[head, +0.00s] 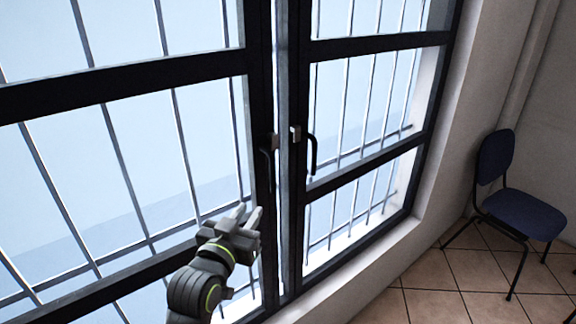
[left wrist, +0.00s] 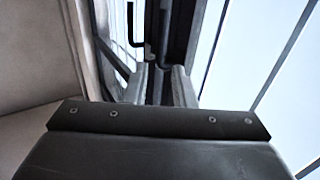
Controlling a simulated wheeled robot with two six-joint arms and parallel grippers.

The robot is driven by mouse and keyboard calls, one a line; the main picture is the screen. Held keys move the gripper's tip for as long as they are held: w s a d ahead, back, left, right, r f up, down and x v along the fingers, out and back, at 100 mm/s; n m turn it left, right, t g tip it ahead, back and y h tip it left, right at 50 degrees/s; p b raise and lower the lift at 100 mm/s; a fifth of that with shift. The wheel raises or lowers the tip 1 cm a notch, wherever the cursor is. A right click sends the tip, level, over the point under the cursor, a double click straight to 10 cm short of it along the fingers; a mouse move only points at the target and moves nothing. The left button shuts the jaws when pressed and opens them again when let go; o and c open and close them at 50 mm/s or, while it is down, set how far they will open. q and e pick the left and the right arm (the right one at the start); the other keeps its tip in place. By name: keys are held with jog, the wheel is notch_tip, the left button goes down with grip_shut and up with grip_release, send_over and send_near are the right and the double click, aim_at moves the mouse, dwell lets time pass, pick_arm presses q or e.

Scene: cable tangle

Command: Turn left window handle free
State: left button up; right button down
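The left window handle (head: 267,165) is a dark lever on the left window's dark frame in the head view, pointing down from its mount. My left gripper (head: 247,213) is below and left of it, in front of the left pane, apart from the handle. Its two fingers are spread with a gap and nothing between them. In the left wrist view the fingers (left wrist: 161,88) stand apart, with dark frame and a dark bar beyond them; I cannot tell surely whether that bar is the left handle. My right gripper is not in view.
The right window handle (head: 312,155) hangs on the right window's frame (head: 295,230). A bright narrow strip (head: 280,100) shows between the two windows. Bars stand behind the panes. A blue chair (head: 522,210) stands at the right on the tiled floor (head: 430,285).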

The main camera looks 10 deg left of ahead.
aim_at(271, 177)
pick_arm(q)
jog(key=w+p, duration=0.1)
jog(key=w, duration=0.4)
jog(key=w+p, duration=0.1)
jog(key=w, duration=0.4)
jog(key=w+p, duration=0.1)
jog(key=w, duration=0.4)
jog(key=shift+d+r+p, duration=0.25)
jog(key=shift+d+p, duration=0.05)
jog(key=shift+d, duration=0.1)
jog(key=shift+w, duration=1.1)
jog(key=shift+d, duration=0.1)
jog(key=shift+f, duration=0.1)
grip_shut()
